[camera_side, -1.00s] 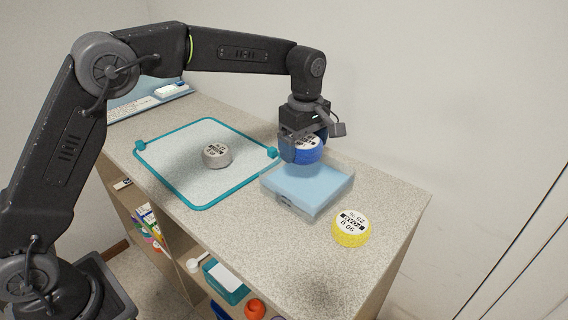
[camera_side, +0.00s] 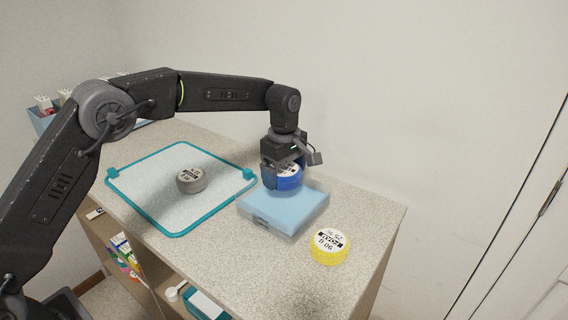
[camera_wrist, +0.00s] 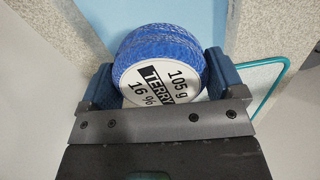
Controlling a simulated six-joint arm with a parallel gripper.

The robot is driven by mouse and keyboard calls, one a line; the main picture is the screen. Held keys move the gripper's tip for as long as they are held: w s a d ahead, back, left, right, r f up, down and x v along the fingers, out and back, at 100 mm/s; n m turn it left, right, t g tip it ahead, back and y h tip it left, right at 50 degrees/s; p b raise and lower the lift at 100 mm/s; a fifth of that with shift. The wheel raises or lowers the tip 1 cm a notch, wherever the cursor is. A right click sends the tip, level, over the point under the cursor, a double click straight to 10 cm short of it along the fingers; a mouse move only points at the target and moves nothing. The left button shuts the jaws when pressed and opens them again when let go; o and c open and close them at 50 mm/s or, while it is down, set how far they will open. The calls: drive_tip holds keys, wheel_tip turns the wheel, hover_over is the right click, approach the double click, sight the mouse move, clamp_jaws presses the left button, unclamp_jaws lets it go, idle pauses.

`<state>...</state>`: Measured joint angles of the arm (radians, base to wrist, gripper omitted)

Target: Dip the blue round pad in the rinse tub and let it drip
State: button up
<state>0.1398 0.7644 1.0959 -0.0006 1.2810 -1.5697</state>
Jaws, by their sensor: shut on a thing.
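The blue round pad (camera_side: 289,183), with a white label reading TERRY, is held between the jaws of my gripper (camera_side: 283,178). In the wrist view the pad (camera_wrist: 158,52) sits between both fingers of my gripper (camera_wrist: 157,85). The rinse tub (camera_side: 269,226) is a low, pale blue, see-through box on the counter. The pad is over the tub's back part, close to its light blue surface. Whether it touches that surface I cannot tell.
A yellow round pad (camera_side: 328,255) lies on the speckled counter (camera_side: 240,270), right of the tub. A grey round pad (camera_side: 190,184) lies on a teal-framed white board (camera_side: 152,190) at left. A wall stands close behind the counter.

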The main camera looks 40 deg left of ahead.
drive_tip(key=shift+f, duration=3.75)
drive_tip(key=shift+r, duration=0.15)
drive_tip(key=shift+r, duration=3.35)
drive_tip(key=shift+r, duration=2.5)
drive_tip(key=shift+a, duration=0.1)
